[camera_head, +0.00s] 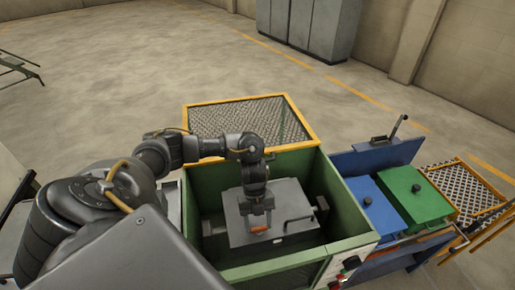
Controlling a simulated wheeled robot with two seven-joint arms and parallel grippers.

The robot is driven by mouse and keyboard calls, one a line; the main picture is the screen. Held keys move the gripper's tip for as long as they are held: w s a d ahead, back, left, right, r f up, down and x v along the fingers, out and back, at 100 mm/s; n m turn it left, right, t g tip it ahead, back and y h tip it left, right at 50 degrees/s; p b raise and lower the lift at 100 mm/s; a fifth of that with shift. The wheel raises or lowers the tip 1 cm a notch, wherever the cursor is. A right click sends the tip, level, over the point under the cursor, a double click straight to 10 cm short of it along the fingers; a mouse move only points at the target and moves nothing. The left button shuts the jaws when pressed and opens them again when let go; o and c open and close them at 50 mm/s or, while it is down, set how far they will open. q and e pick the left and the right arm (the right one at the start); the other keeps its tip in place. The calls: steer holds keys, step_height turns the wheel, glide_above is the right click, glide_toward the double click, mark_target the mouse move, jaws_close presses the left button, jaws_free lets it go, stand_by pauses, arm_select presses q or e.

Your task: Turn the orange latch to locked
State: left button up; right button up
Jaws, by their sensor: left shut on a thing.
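The orange latch (258,229) lies on a grey metal door or plate (285,198) inside the green furnace housing (335,185). A little of its orange shows just below my left gripper (258,217). That gripper points down from above, its jaws shut on the latch. The fingers hide much of the latch, so its exact angle is hard to tell. A dark bar handle (300,219) is on the plate to the right of the gripper. My right gripper is not in view.
Yellow-framed mesh (230,120) stands behind the housing. A control panel with a red button (351,262) is at the front right.

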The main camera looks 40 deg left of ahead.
arm_select(q)
steer(key=shift+d, duration=0.1)
steer(key=o, duration=1)
steer(key=shift+w, duration=0.1)
steer(key=v, duration=1.1)
